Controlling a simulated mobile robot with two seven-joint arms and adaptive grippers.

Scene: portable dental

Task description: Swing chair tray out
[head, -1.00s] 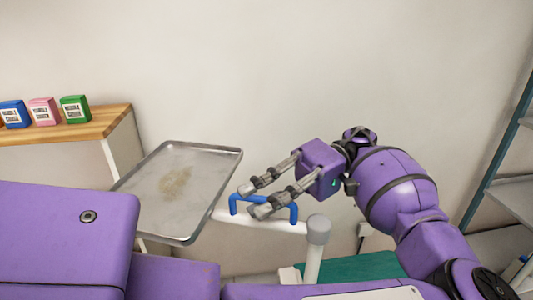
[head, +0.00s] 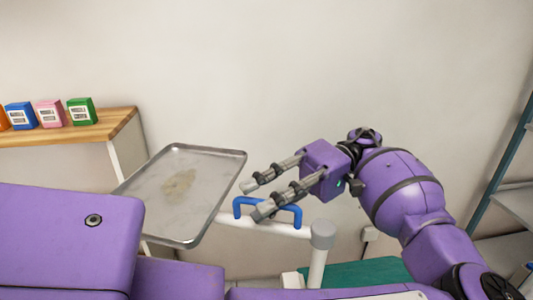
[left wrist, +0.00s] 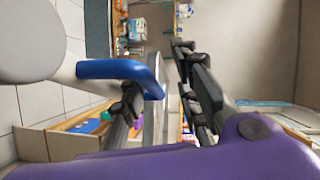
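The chair tray (head: 205,215) is a shallow grey metal tray with a brownish smudge, in the middle of the head view. A white arm (head: 265,226) with a blue loop handle (head: 282,206) extends from its right corner to a white post (head: 317,265). My left gripper (head: 256,200) is open at the handle, and one finger crosses over the blue bar. In the left wrist view, the blue handle (left wrist: 115,69) overlaps one finger of the gripper (left wrist: 150,35), and the other finger stands apart. I cannot tell whether they touch. My right gripper is not in view.
A wooden-topped cabinet (head: 60,135) with several small coloured boxes stands behind at left. A grey shelf unit (head: 515,200) stands at the far right. The wall behind the tray is bare.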

